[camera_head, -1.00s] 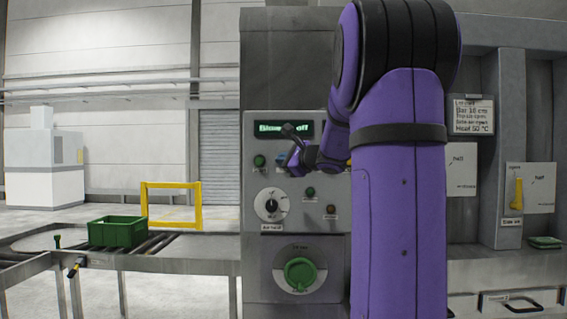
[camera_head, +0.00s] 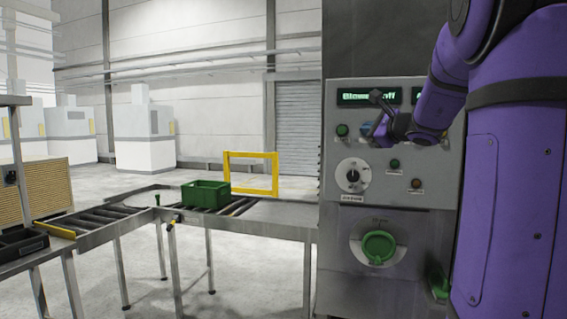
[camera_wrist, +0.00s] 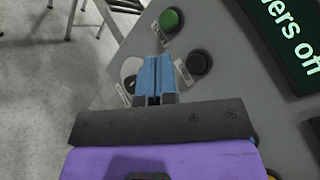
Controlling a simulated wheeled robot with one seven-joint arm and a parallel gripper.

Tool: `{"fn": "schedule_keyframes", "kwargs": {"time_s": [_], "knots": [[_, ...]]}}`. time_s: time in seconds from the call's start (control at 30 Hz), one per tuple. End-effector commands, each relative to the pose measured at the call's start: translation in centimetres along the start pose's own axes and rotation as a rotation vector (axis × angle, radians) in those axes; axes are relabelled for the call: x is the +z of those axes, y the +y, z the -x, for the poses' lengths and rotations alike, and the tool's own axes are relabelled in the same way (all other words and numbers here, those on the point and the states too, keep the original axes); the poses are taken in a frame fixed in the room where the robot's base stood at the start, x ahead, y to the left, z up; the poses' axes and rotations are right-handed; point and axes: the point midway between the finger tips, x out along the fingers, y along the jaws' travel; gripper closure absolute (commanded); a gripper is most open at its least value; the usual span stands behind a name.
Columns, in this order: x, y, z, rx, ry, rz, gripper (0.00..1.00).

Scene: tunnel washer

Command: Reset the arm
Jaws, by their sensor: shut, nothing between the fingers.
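My purple arm rises at the right of the head view and reaches toward a grey control panel (camera_head: 442,188). My gripper (camera_head: 382,126) is in front of the panel's upper part, just below a lit display (camera_head: 368,96) that reads as blowers off. In the wrist view my gripper (camera_wrist: 154,62) has its two blue fingers together with nothing between them. The fingers point past a green button (camera_wrist: 171,20) and a black button (camera_wrist: 199,64). Whether the fingertips touch the panel cannot be told.
A roller conveyor (camera_head: 95,219) runs left of the panel with a green crate (camera_head: 206,195) on it. A yellow frame (camera_head: 250,157) stands behind it. A dial (camera_head: 352,175) and a large green knob (camera_head: 379,248) sit lower on the panel. Open floor lies beyond the conveyor.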

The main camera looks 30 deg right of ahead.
Motion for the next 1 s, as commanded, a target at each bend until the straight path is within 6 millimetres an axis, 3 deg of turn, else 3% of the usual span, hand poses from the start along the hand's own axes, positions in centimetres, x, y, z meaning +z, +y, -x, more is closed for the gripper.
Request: {"fn": "schedule_keyframes", "kwargs": {"time_s": [0.2, 0.33, 0.53, 0.7, 0.83, 1.0], "knots": [[0.4, 0.4, 0.0, 0.012, -0.004, 0.011, 1.00], [3.0, 3.3, -0.1, 0.100, -0.030, 0.096, 1.00], [10.0, 13.2, 1.9, 0.386, -0.126, 0.407, 1.00], [14.1, 21.8, 6.4, 0.635, -0.236, 0.747, 1.00], [15.5, 27.2, 10.9, 0.798, -0.327, 1.022, 1.00], [15.2, 32.3, 17.0, 0.970, -0.447, 1.402, 1.00]]}}
